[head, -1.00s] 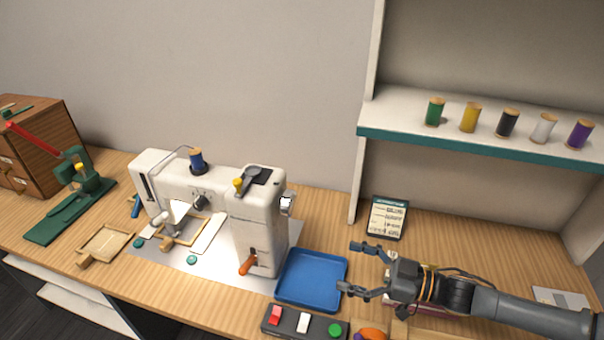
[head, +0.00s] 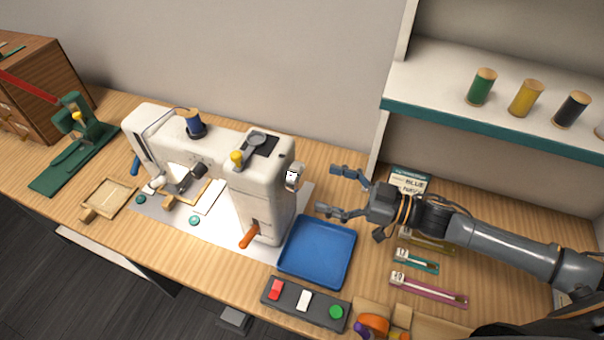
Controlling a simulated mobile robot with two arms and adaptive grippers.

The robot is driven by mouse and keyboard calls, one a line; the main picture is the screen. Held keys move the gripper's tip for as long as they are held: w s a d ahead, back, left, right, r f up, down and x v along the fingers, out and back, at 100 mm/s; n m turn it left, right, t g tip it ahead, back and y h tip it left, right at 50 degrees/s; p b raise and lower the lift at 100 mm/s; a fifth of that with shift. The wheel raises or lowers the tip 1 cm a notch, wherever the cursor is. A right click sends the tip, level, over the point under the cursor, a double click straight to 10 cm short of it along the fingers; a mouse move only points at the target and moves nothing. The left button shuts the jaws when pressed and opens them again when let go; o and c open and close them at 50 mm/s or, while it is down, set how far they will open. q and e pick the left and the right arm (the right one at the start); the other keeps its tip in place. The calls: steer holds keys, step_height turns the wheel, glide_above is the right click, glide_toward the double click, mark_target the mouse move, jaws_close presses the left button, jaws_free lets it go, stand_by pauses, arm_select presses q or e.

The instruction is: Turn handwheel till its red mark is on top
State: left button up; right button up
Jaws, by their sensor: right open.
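The handwheel (head: 294,177) is a small silvery wheel on the right side of the white sewing machine (head: 262,200). I see it nearly edge-on, and I cannot make out a red mark on it. My right gripper (head: 326,190) is open and empty, its two fingers pointing left toward the handwheel. It is a short gap to the right of the wheel, above the back of the blue tray. My left gripper is not in view.
The blue tray (head: 317,252) lies right of the machine, with a switch panel (head: 305,302) in front. Several zippers (head: 428,288) lie under and in front of my right arm. A card (head: 411,181) stands behind my gripper. A shelf (head: 440,95) with thread spools overhangs at the right.

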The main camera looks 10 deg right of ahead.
mark_target(303, 180)
steer(key=p+x, duration=0.1)
steer(key=x, duration=0.4)
steer(key=shift+w+a+r, duration=0.1)
steer(key=shift+w+a, duration=0.1)
steer(key=shift+a, duration=0.1)
steer(key=shift+w+a, duration=0.15)
steer(key=shift+a, duration=0.05)
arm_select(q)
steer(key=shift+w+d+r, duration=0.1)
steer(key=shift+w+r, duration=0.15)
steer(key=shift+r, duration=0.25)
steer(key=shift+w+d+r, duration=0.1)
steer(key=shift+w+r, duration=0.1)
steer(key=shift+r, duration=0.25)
arm_select(e)
steer(key=shift+a, duration=0.1)
steer(key=c, duration=1.1)
steer(key=shift+n, duration=0.4)
